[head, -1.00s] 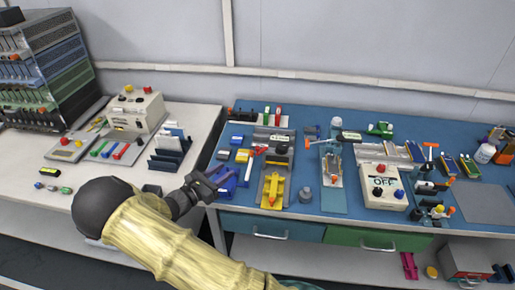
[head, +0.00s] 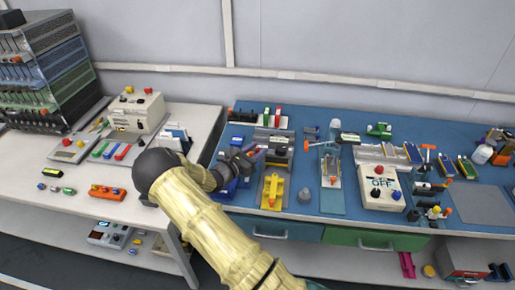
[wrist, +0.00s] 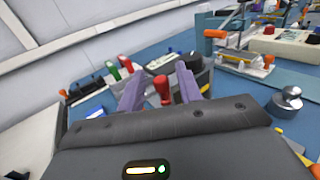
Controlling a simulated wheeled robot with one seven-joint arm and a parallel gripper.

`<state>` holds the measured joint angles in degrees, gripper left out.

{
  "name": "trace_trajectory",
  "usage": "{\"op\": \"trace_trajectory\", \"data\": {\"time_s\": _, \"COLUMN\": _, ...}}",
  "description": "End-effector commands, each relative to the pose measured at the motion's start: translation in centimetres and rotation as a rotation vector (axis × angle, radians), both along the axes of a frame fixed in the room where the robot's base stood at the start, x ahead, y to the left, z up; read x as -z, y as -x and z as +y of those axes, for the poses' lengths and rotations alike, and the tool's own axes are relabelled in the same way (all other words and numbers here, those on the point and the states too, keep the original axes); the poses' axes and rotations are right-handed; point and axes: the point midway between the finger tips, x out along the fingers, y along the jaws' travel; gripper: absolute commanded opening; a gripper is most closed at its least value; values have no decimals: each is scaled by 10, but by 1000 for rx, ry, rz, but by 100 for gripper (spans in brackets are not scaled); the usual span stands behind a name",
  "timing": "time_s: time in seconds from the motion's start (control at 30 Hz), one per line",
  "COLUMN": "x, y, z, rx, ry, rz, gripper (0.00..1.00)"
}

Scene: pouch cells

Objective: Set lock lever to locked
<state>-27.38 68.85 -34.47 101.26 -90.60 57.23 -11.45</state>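A red-handled lever (wrist: 162,90) stands between my two purple fingers in the wrist view. I take it to be the lock lever, on a grey fixture (wrist: 205,78) that also shows in the head view (head: 272,139). My gripper (wrist: 160,88) is open, with a finger on each side of the red handle and gaps visible. In the head view my gripper (head: 255,155) reaches over the left part of the blue bench beside the grey fixture. It mostly hides the red handle there, and the lever's lower end is hidden.
A yellow fixture (head: 272,188) stands just in front of the grey one. Blue blocks (head: 231,188) lie under my gripper. Green and red levers (wrist: 118,66) stand behind. A grey metal weight (wrist: 287,101) is to the right in the wrist view.

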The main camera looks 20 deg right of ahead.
Motion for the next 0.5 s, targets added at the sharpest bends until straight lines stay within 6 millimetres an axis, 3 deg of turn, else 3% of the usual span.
{"op": "trace_trajectory", "data": {"time_s": 0.37, "x": 0, "y": -3, "z": -7, "rx": 0, "ry": 1, "rz": 0, "gripper": 35}}
{"op": "trace_trajectory", "data": {"time_s": 0.5, "x": 0, "y": -3, "z": -7, "rx": 0, "ry": 1, "rz": 0, "gripper": 8}}
